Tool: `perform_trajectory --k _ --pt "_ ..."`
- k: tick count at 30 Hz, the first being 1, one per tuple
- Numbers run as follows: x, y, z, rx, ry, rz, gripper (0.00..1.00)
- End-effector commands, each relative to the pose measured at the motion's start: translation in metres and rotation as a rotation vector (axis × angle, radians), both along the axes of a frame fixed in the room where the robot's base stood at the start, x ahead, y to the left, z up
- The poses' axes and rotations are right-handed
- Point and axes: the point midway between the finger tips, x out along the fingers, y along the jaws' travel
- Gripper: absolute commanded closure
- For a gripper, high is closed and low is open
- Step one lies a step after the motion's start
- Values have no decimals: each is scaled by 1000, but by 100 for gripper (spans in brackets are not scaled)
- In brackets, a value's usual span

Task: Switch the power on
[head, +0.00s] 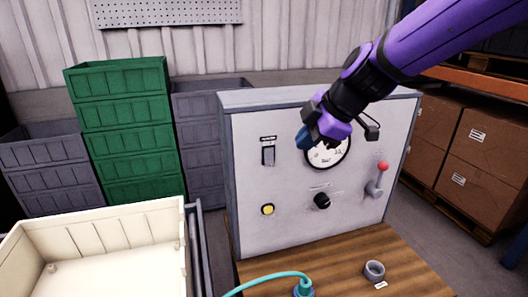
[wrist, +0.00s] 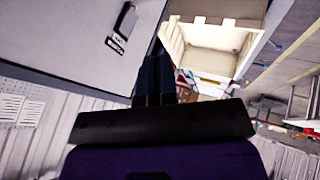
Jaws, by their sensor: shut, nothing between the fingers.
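A grey control panel (head: 290,229) stands on the wooden table. A dark rocker switch with a small label above it (head: 268,155) sits on the upper left of its face. The switch also shows near the top of the wrist view (wrist: 125,20). My gripper (head: 304,140) is shut and empty, in front of the panel to the right of the switch, and it covers part of the round gauge (head: 328,153). In the wrist view its blue fingers (wrist: 158,62) are together. I cannot tell whether the switch is on or off.
The panel also bears a yellow button (head: 267,209), a black knob (head: 322,201) and a red-tipped lever (head: 381,169). A teal cable (head: 268,278) and a grey ring (head: 374,270) are on the table (head: 340,278). A cream crate (head: 95,270) stands at left.

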Motion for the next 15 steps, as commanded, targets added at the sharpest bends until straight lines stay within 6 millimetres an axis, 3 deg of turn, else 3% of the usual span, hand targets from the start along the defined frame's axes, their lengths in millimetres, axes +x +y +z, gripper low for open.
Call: perform_trajectory --k 15 --pt "-7 -4 -4 0 0 0 100"
